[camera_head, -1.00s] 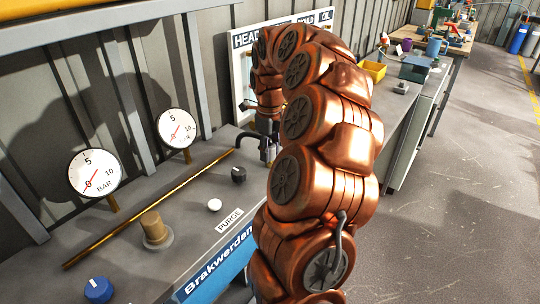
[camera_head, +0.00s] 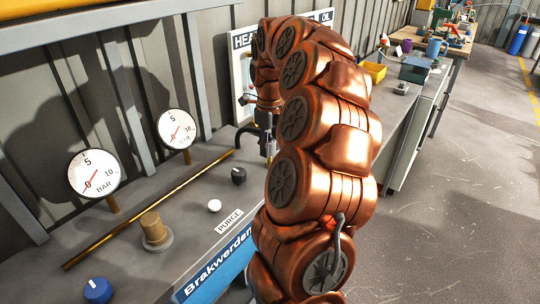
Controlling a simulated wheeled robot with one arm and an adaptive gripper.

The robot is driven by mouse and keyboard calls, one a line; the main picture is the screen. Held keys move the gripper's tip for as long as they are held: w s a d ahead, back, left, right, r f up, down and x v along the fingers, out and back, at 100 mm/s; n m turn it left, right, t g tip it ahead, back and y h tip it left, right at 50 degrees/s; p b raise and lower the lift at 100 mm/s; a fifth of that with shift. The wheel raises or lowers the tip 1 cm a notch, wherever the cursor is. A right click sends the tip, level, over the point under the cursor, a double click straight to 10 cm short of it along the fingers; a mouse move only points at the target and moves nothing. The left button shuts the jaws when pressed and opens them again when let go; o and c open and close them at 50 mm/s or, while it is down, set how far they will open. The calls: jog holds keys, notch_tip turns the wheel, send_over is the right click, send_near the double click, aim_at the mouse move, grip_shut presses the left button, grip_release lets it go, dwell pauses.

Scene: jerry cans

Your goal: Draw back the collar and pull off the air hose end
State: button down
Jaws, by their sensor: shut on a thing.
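My gripper (camera_head: 268,149) is at the far end of my copper-coloured arm, low over the bench, near the end of a brass pipe. It looks shut on the air hose end, but the arm and wrist cover most of the grip. A dark curved piece (camera_head: 243,131) shows just left of the gripper; I cannot tell whether it is the hose or part of the gripper. The collar cannot be made out. The brass pipe (camera_head: 150,208) runs along the bench to a point just left of the gripper.
The bench (camera_head: 120,265) carries two round gauges (camera_head: 94,173), (camera_head: 177,129), a brass knob (camera_head: 154,230), a blue knob (camera_head: 98,290), a black knob (camera_head: 238,175) and a white button (camera_head: 214,206). A lettered board (camera_head: 243,80) stands behind my wrist. Open floor (camera_head: 450,190) lies right.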

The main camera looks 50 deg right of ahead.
aim_at(270, 133)
jog(key=shift+r, duration=1.7)
